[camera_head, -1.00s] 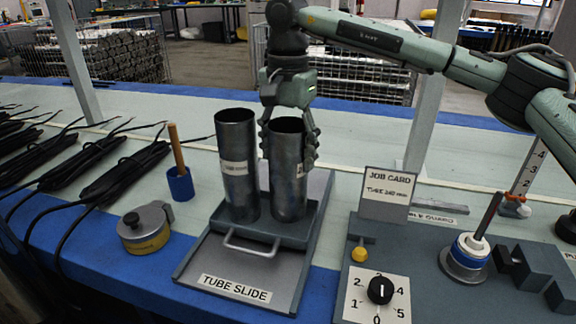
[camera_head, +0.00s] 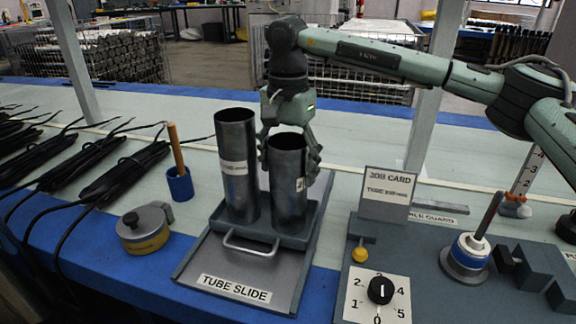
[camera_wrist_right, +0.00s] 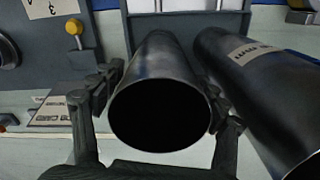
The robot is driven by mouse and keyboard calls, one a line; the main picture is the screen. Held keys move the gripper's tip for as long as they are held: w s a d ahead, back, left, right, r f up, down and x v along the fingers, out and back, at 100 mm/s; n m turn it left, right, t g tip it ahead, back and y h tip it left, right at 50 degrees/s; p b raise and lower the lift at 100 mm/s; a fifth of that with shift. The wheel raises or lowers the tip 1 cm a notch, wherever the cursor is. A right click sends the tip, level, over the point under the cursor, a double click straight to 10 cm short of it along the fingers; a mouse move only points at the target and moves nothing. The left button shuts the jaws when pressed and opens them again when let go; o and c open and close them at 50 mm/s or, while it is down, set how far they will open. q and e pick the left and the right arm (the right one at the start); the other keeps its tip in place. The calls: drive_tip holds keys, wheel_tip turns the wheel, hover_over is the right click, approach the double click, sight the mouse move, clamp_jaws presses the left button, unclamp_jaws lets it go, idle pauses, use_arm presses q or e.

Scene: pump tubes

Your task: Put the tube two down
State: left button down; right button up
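Two grey metal tubes stand upright side by side on the tube slide tray (camera_head: 235,262). The left tube (camera_head: 237,170) has a white label facing front. My right gripper (camera_head: 291,158) points down with its fingers on either side of tube two's upper part. In the right wrist view the open mouth of tube two (camera_wrist_right: 160,112) lies between the fingers. Whether the pads still press on it is unclear. My left gripper is out of view.
The left tube (camera_wrist_right: 262,90) is close beside one finger. A job card stand (camera_head: 387,195) and a dial panel (camera_head: 377,297) are right of the tray. A blue cup with a stick (camera_head: 180,184) and a round tape-measure-like item (camera_head: 144,231) are to its left.

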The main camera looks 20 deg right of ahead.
drive_tip(key=shift+r, duration=0.1)
drive_tip(key=shift+r, duration=0.3)
use_arm(q)
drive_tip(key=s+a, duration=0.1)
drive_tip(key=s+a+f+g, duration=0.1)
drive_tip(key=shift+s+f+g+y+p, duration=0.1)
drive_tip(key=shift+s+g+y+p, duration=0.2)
drive_tip(key=shift+p, duration=0.05)
use_arm(e)
wheel_tip(320, 180, up, 12)
drive_tip(key=shift+f, duration=0.25)
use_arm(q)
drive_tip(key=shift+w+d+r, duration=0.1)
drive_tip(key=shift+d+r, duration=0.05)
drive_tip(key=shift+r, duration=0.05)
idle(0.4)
